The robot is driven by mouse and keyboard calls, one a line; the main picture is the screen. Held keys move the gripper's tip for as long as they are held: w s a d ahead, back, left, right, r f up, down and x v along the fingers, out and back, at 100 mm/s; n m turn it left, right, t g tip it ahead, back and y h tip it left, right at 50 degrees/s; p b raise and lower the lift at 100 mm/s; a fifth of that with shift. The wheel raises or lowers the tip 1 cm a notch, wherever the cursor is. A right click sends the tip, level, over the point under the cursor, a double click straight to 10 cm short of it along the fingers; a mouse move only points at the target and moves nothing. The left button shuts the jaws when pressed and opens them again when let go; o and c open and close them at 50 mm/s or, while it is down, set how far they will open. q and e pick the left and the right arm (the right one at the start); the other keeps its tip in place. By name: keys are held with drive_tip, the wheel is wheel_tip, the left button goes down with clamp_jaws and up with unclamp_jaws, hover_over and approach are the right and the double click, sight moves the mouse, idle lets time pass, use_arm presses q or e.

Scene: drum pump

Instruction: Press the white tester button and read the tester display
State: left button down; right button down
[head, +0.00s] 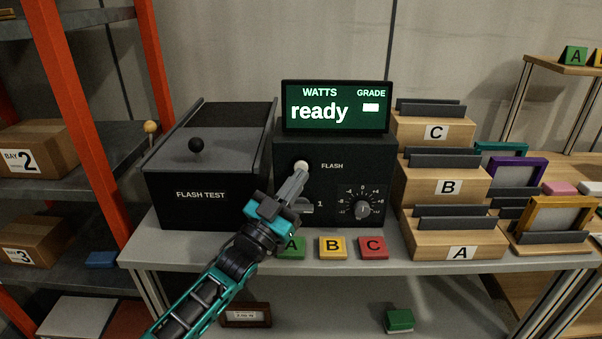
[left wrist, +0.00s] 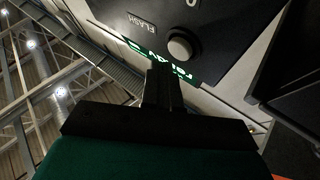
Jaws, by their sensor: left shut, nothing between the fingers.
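The black flash tester (head: 345,160) stands on the grey table. Its display (head: 335,107) on top reads "WATTS ready" and "GRADE" with a blank light bar under it. The white button (head: 301,165) is on the upper left of the front panel, left of the word FLASH. My left gripper (head: 301,176) is shut and empty, its fingertips just below and in front of the button. In the left wrist view the button (left wrist: 180,49) shows beyond the fingertips (left wrist: 161,66); I cannot tell whether they touch. My right gripper is not in view.
A black FLASH TEST box (head: 200,195) stands left of the tester. Green, yellow (head: 333,247) and red (head: 373,247) lettered blocks lie at the table front. Wooden bins A, B (head: 448,187) and C stand to the right. A dial (head: 362,209) is on the panel's lower right.

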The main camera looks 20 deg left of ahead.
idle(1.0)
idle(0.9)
use_arm(q)
drive_tip(key=shift+w+a, duration=0.1)
drive_tip(key=shift+w, duration=0.05)
drive_tip(key=shift+w, duration=0.25)
drive_tip(key=shift+w+a+b, duration=0.2)
drive_tip(key=shift+w+b, duration=0.25)
drive_tip(key=shift+b, duration=0.05)
idle(0.6)
drive_tip(key=shift+s, duration=0.1)
idle(0.3)
drive_tip(key=shift+s+d+p, duration=0.3)
drive_tip(key=shift+s+p, duration=0.35)
drive_tip(key=shift+s, duration=0.1)
